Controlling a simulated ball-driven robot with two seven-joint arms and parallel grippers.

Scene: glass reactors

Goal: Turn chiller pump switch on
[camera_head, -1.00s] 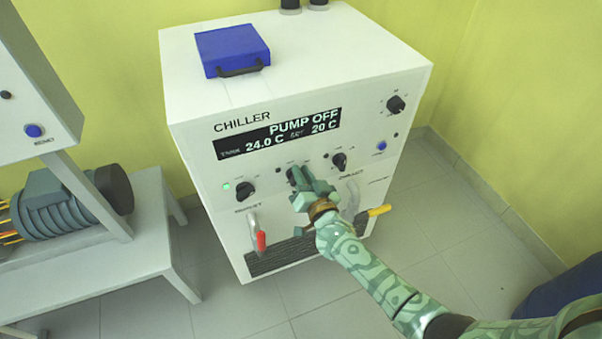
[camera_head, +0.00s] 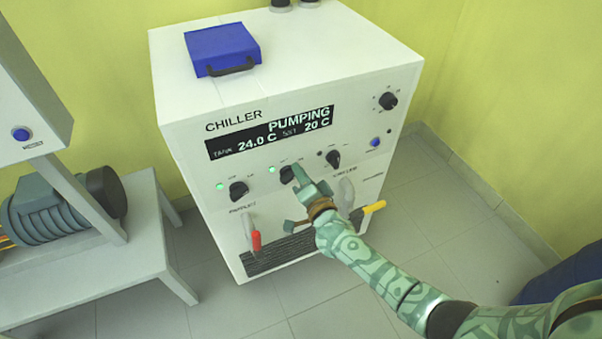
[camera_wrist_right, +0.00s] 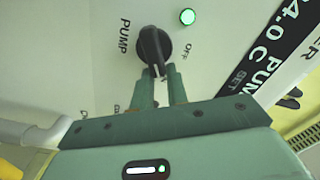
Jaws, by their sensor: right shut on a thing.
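The chiller (camera_head: 285,85) is a white cabinet whose black display (camera_head: 270,134) reads PUMPING, 24.0 C and SET 20 C. The pump switch (camera_head: 286,175) is a black round knob in the middle of the front row. A lit green lamp (camera_head: 272,170) is beside it. My right gripper (camera_head: 297,177) covers part of the knob. In the right wrist view, the fingers (camera_wrist_right: 161,77) are shut on the handle of the knob (camera_wrist_right: 151,43), near the PUMP and OFF labels, with the green lamp (camera_wrist_right: 187,17) lit. My left gripper is not in view.
Other knobs sit left (camera_head: 238,190) and right (camera_head: 333,159) of the pump switch. Below are a red-handled valve (camera_head: 256,240) and a yellow-handled valve (camera_head: 374,207). A blue case (camera_head: 220,47) lies on top. A bench with a motor (camera_head: 60,205) stands at left.

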